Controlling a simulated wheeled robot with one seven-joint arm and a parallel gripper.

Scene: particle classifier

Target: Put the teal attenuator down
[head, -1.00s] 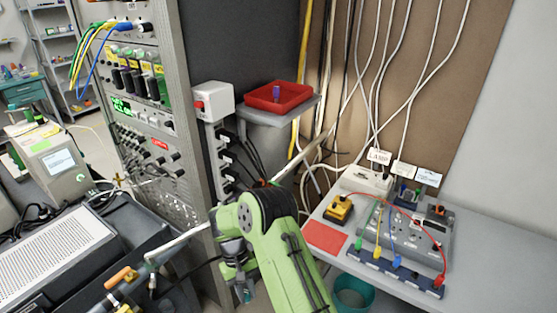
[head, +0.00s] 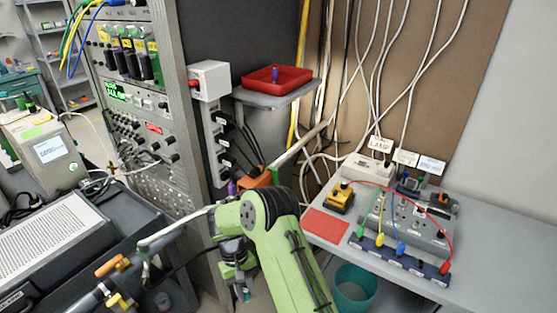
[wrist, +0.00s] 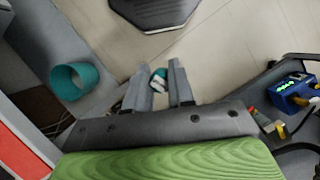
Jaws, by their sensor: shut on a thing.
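My gripper (wrist: 158,82) points down over the floor in the wrist view, its two fingers close around a small teal and white piece. This piece is the teal attenuator (wrist: 160,73), held between the fingertips and partly hidden by them. In the head view my gripper (head: 243,285) hangs low beside my green arm, and a bit of teal shows at its tip. The attenuator is in the air, clear of any surface.
A grey bench (head: 491,243) at right carries a red mat (head: 325,224) and a grey box with coloured leads. A teal bin (head: 355,289) stands below it. A red tray (head: 257,82) sits on a wall shelf. An equipment rack (head: 186,140) stands left of my arm.

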